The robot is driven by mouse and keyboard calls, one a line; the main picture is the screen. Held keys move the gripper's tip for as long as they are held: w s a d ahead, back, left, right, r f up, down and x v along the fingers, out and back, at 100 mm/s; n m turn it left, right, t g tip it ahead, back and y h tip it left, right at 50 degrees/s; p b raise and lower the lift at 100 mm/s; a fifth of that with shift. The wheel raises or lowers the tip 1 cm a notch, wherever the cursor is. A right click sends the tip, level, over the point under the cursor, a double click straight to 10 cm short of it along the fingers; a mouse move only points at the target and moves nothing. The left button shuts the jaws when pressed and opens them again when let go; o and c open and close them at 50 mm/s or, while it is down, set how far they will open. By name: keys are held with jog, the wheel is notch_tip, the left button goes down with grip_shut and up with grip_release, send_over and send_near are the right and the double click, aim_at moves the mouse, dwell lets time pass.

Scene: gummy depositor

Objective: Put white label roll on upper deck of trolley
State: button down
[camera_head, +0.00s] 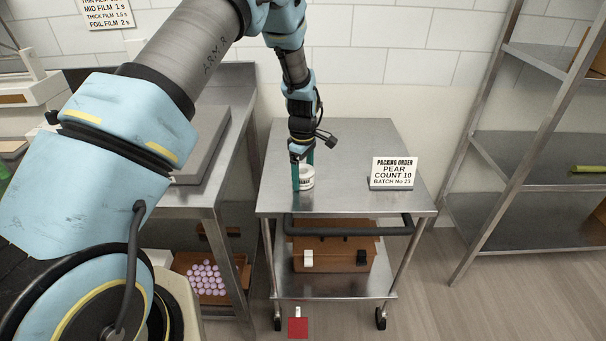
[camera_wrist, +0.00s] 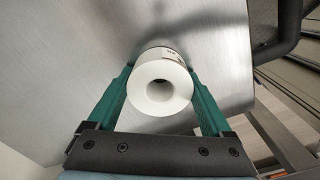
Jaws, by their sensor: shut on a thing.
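The white label roll (camera_head: 307,178) is at the left part of the trolley's upper deck (camera_head: 345,150), over the steel surface. In the wrist view the white label roll (camera_wrist: 161,88) shows its round end and dark core hole, with the green fingers on either side of it. My gripper (camera_head: 303,177) points down and is shut on the roll; in the wrist view my gripper (camera_wrist: 160,88) has a finger at each side of the roll. The roll looks at or very near the deck; I cannot tell whether it touches.
A packing order sign (camera_head: 394,173) stands at the deck's right. A dark handle bar (camera_head: 350,230) runs along the front edge. A brown box (camera_head: 335,252) sits on the lower deck. A steel bench is to the left, a shelf rack (camera_head: 530,150) to the right. The deck's middle is clear.

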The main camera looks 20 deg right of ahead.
grip_release()
jog(key=shift+f, duration=0.15)
notch_tip(320, 180, up, 12)
jog(key=b, duration=0.3)
jog(key=shift+r+b, duration=0.25)
jog(key=shift+b, duration=0.15)
jog(key=a+r+m, duration=0.1)
jog(key=a, duration=0.6)
jog(key=a+r+m, duration=0.1)
jog(key=a+r, duration=0.1)
jog(key=a, duration=0.6)
jog(key=a+r+m, duration=0.2)
jog(key=a, duration=0.6)
jog(key=shift+s+t, duration=0.3)
jog(key=shift+s, duration=0.1)
jog(key=s+a, duration=0.1)
jog(key=a, duration=0.1)
jog(key=s+a+m, duration=0.1)
jog(key=s+a, duration=0.1)
jog(key=a, duration=0.1)
jog(key=s+a+m, duration=0.1)
jog(key=s+a, duration=0.1)
jog(key=a, duration=0.1)
jog(key=shift+a+r+t, duration=0.2)
jog(key=shift+r+t, duration=0.1)
jog(key=s+a+m, duration=0.2)
jog(key=s+a, duration=0.3)
jog(key=shift+a, duration=0.15)
jog(key=shift+f, duration=0.1)
